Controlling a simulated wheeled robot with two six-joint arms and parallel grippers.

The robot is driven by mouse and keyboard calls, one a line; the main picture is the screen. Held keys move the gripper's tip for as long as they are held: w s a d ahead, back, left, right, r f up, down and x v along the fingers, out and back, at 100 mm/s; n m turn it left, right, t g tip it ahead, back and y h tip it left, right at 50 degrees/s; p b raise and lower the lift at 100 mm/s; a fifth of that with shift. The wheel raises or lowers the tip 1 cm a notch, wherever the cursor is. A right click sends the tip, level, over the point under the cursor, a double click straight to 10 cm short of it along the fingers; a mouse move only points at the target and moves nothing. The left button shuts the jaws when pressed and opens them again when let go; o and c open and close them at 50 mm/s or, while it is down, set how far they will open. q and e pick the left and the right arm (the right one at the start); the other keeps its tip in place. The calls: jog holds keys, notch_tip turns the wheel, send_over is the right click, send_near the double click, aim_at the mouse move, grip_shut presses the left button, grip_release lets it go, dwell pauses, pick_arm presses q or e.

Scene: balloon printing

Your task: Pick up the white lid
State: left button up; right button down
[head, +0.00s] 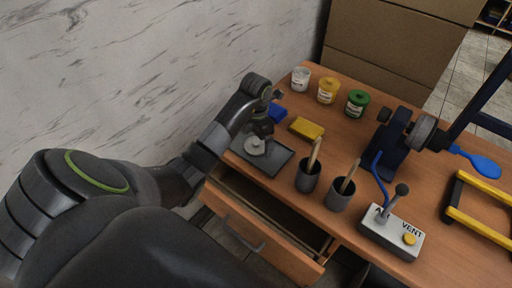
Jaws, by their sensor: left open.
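The white lid (255,149) appears as a round pale disc with a small knob, lying on a dark tray (279,158) at the left of the wooden table. My left gripper (258,135) is open and points down right over the lid, at its back edge. It partly hides the lid, and I cannot tell whether the fingers touch the knob. A white jar (300,82) stands at the back of the table; its top looks uncovered. My right gripper is out of view.
A yellow jar (327,93) and green jar (356,104) stand at the back. A yellow sponge (307,128), a blue block (278,114) and two dark cups (308,177) (341,195) are near the tray. A drawer (262,240) is open below. A lever box (391,233) is at right.

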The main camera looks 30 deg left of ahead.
pick_arm(q)
jog(key=shift+f, duration=0.5)
jog(key=c, duration=1.1)
